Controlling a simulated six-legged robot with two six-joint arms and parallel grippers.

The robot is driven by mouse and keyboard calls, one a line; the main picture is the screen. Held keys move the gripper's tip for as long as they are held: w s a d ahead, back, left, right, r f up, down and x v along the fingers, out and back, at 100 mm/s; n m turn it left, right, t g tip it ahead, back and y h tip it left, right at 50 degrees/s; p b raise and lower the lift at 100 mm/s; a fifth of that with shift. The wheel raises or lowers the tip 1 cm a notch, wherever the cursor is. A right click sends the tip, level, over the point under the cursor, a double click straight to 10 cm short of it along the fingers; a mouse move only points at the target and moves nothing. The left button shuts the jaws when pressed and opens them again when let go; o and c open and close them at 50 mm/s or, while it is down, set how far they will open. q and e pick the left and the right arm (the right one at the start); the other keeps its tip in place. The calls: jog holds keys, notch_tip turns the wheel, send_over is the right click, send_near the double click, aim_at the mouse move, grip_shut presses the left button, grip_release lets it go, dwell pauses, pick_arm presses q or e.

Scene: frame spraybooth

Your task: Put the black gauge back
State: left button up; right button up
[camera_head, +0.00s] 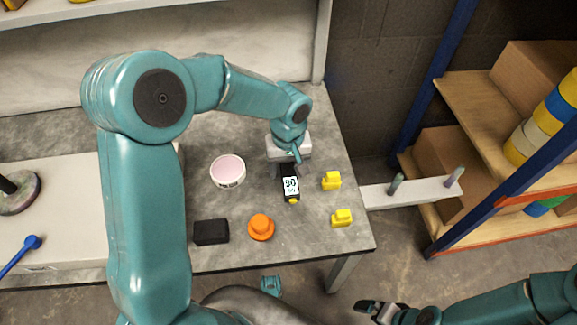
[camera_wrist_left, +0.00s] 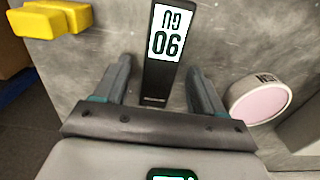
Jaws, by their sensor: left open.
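The black gauge (camera_head: 290,186) lies on the grey table, with a white display reading 90 and a small yellow end toward the front. In the left wrist view the gauge (camera_wrist_left: 160,75) lies between the two fingers of my left gripper (camera_wrist_left: 158,66). There is a visible gap on each side of it. My left gripper (camera_head: 287,165) is open at the gauge's far end, and its fingers are partly hidden in the head view. My right gripper (camera_head: 380,309) is at the lower right, away from the table; its opening is unclear.
A white round tub (camera_head: 228,171) with a pink top stands left of the gauge. A black block (camera_head: 211,232) and an orange knob-like piece (camera_head: 261,227) lie in front. Two yellow blocks (camera_head: 331,181) (camera_head: 342,218) are to the right. A pegged white bar (camera_head: 412,191) extends beyond the table's right edge.

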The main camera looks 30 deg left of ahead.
pick_arm(q)
notch_tip(320, 180, up, 16)
jog(key=p, duration=0.4)
jog(key=shift+p, duration=0.4)
